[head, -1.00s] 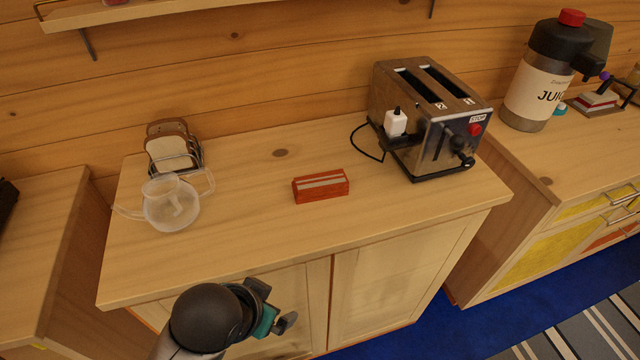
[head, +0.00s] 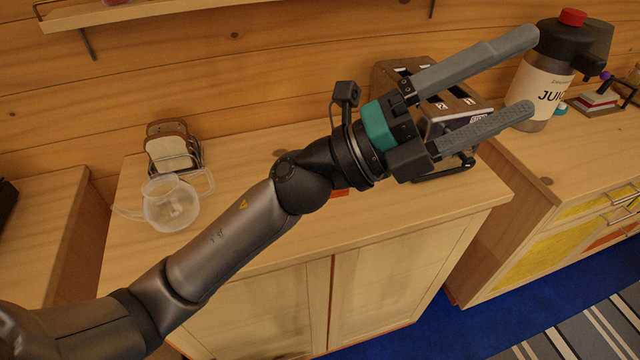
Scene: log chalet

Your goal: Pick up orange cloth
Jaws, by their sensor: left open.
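My left gripper (head: 528,72) is open and empty, its two grey fingers pointing to the upper right. In the picture it lies over the toaster and the fingertips reach the juice dispenser. A small orange-red piece with a pale stripe, which may be the folded orange cloth (head: 341,192), is on the counter. My left arm hides nearly all of it, leaving only a sliver below the wrist. The gripper is to the right of it in the picture. My right gripper is not in view.
The toaster (head: 468,104) stands at the counter's back right, partly hidden by my gripper. A glass teapot (head: 172,205) and a toast rack (head: 172,148) stand at the left. A juice dispenser (head: 540,92) is on the right counter. The front right of the counter (head: 420,208) is clear.

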